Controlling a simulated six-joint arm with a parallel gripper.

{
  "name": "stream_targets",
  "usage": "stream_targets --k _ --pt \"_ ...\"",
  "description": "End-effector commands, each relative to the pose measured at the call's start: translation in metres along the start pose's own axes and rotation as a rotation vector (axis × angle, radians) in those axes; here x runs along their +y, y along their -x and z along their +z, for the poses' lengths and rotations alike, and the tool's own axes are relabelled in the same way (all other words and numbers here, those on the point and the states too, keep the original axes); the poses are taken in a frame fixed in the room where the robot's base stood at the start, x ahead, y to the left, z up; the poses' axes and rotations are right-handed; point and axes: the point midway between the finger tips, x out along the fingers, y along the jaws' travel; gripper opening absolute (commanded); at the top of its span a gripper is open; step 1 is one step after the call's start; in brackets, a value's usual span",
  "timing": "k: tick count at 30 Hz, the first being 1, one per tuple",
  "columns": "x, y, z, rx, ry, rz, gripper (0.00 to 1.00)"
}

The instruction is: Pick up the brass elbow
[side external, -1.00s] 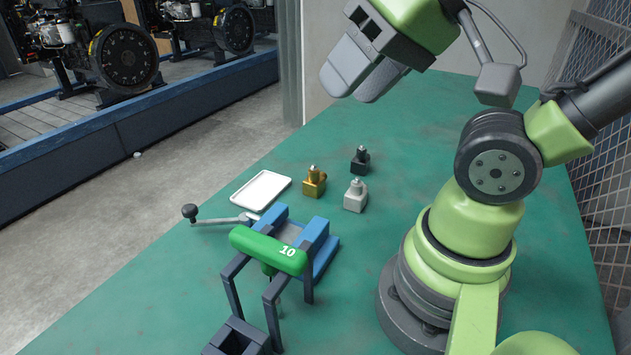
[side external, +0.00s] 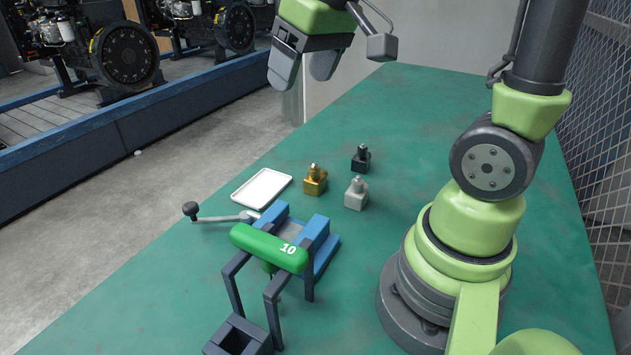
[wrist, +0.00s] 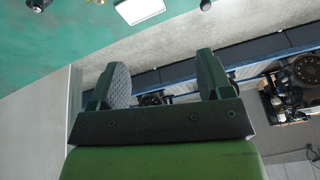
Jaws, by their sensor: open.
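The brass elbow (side external: 315,181) stands on the green bench in the side view, between the white tray and the grey and black fittings. Its top end is a paler metal. At the upper edge of the wrist view only a small cut-off piece shows that may be the elbow. My gripper (side external: 304,68) is high above the far edge of the bench, well away from the elbow. Its two grey fingers are spread apart with nothing between them. They also show apart in the wrist view (wrist: 163,75).
A grey fitting (side external: 356,194) and a black fitting (side external: 361,159) stand close to the elbow on its right. A white tray (side external: 262,188) lies to its left.

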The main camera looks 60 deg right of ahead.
Motion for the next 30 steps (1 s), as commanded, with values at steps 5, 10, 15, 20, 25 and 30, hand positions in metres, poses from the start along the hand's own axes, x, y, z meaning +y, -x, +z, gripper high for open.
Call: stream_targets --k 5,10,15,20,25,30 --pt "0.047 -0.059 -0.03 -0.145 0.074 0.054 0.72" --pt "0.094 -0.117 -0.035 -0.266 0.146 0.065 0.72" --pt "0.123 -0.155 -0.028 -0.341 0.193 0.056 0.72" --pt "0.132 -0.172 -0.022 -0.364 0.211 0.049 0.72" --pt "0.134 -0.196 -0.012 -0.367 0.212 0.048 0.72" --pt "0.135 -0.211 -0.007 -0.364 0.212 0.049 0.72"
